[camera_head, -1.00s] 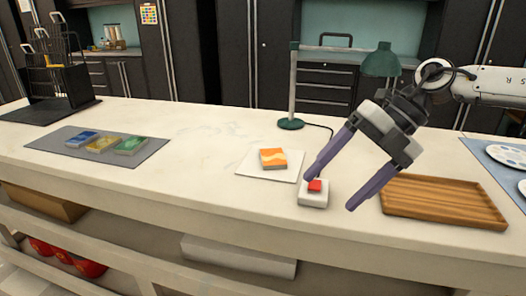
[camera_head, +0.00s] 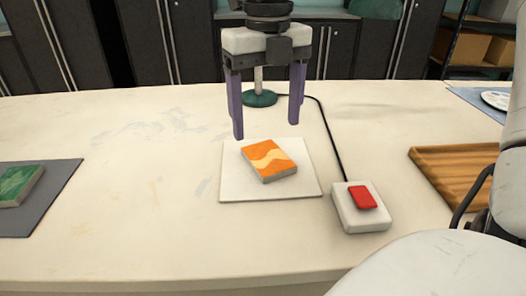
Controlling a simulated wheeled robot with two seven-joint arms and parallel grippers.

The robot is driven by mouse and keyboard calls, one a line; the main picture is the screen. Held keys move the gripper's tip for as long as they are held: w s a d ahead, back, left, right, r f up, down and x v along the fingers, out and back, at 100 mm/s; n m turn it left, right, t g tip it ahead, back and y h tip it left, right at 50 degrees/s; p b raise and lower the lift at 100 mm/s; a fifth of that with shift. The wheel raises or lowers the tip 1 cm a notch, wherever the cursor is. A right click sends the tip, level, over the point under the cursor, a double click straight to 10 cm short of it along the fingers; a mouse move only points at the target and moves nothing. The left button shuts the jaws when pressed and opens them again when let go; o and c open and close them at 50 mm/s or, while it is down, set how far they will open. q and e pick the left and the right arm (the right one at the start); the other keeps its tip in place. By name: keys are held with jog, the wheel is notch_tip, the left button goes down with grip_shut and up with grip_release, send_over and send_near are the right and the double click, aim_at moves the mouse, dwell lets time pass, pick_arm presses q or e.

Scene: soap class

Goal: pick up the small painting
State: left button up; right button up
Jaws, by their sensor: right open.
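The small painting (camera_head: 268,160) is an orange block with a wavy cream band on its top face. It lies flat on a white square sheet (camera_head: 235,187) on the counter. My right gripper (camera_head: 267,118) points down above and just behind the painting, its two purple fingers apart, with nothing between them. The fingertips are clear of the painting in the picture. My left gripper is not in view.
A white box with a red switch (camera_head: 362,200) sits right of the sheet, its black cord running back to the green lamp base (camera_head: 260,98). A wooden tray (camera_head: 452,175) is at right. A grey mat (camera_head: 52,200) with a green block (camera_head: 18,184) is at left.

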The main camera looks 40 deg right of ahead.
aim_at(266, 154)
notch_tip(266, 154, down, 7)
jog(key=shift+w+r, duration=0.1)
jog(key=shift+r, duration=0.05)
jog(key=c, duration=1.2)
